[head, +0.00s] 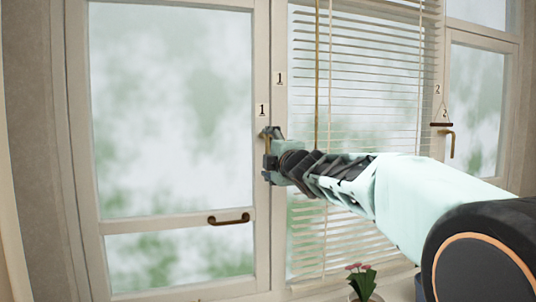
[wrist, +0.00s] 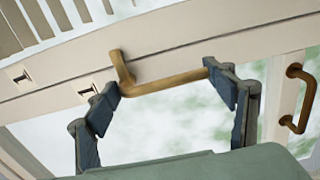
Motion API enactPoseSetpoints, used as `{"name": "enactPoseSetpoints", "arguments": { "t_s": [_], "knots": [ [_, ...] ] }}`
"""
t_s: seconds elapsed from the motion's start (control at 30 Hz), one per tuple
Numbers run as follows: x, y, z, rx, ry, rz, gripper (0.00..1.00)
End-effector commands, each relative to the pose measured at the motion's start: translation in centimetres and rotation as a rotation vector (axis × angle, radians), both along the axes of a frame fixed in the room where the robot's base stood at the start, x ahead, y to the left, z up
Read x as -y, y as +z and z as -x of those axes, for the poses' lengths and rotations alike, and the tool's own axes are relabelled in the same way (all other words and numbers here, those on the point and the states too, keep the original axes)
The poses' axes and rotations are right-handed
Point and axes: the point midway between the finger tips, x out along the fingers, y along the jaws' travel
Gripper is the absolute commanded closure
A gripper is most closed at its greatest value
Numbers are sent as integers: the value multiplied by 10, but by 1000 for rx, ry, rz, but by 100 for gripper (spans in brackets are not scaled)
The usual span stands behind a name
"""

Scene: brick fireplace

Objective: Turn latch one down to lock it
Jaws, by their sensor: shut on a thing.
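Latch one (wrist: 172,80) is a brass L-shaped handle on the window frame. In the wrist view its bar runs along the frame, away from the number labels and towards the pull handle, so it appears to point down. In the head view my gripper (head: 268,152) mostly hides it. My gripper (wrist: 166,86) is shut on the latch lengthwise, with one dark finger at the bar's pivot end and the other at its free end. Label "1" (head: 262,110) is just above on the frame, and a second "1" (head: 279,78) is higher, to the right.
A brown pull handle (head: 228,219) is on the left window's lower rail. Window blinds (head: 355,100) hang to the right of my gripper. Latch two (head: 450,140) points down on the right frame. A potted pink flower (head: 362,281) stands below.

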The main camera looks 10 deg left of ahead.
Motion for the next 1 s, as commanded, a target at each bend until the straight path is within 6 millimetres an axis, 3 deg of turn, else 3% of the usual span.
{"name": "enactPoseSetpoints", "arguments": {
  "t_s": [0.03,0.2,0.23,0.33,0.8,1.0],
  "knots": [
    [-2,-11,-1,-10,1,17,67],
    [-2,-11,-1,-10,0,18,67],
    [-2,-11,-1,-10,0,18,23],
    [-1,-10,-1,-10,-1,17,12],
    [1,-3,1,-2,-1,6,10],
    [10,-2,16,-2,-1,7,10]
  ]
}}
